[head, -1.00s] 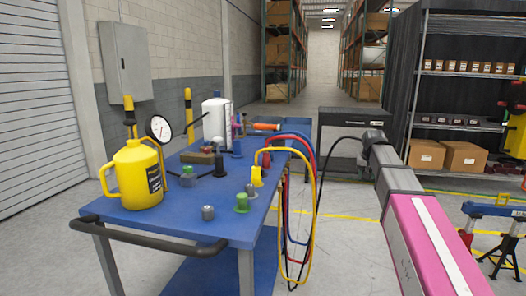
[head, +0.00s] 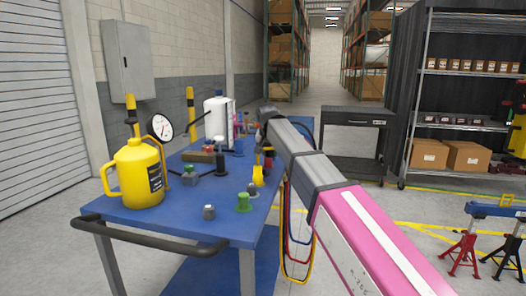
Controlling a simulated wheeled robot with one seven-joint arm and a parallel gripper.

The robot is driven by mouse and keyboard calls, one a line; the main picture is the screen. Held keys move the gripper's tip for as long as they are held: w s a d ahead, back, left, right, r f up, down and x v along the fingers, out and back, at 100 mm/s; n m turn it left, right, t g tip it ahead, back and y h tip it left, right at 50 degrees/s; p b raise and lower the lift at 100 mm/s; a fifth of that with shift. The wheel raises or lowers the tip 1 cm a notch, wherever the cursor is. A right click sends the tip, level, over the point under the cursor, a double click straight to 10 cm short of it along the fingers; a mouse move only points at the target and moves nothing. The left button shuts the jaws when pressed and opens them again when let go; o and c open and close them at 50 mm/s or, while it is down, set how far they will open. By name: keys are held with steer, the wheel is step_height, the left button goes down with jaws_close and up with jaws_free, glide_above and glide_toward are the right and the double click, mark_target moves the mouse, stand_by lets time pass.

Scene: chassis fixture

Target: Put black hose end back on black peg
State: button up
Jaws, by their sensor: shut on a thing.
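The blue-topped cart (head: 175,222) carries several pegs. A black peg (head: 220,164) stands upright near its middle. My gripper (head: 267,113) is at the far end of my arm, over the cart's right side. My own arm largely hides it, and the fingers cannot be made out. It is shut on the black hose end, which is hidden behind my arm. The gripper is right of the black peg and farther up in the picture. The yellow hose end (head: 257,177) sits on the cart's right edge, with its hose hanging down.
A green peg (head: 244,203) and a grey peg (head: 209,212) stand near the front. A yellow jug (head: 139,175), a gauge (head: 160,127) and a white canister (head: 216,118) stand on the cart. A dark side cart (head: 352,140) is behind right.

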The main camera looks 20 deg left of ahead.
steer(key=a, duration=0.1)
steer(key=s+a, duration=0.1)
steer(key=shift+s+a+r, duration=0.3)
steer(key=shift+f, duration=2.05)
steer(key=shift+s+d, duration=0.1)
steer(key=shift+s, duration=0.1)
steer(key=shift+f, duration=0.2)
steer(key=shift+f, duration=1.2)
steer(key=shift+f, duration=0.45)
steer(key=o, duration=1.2)
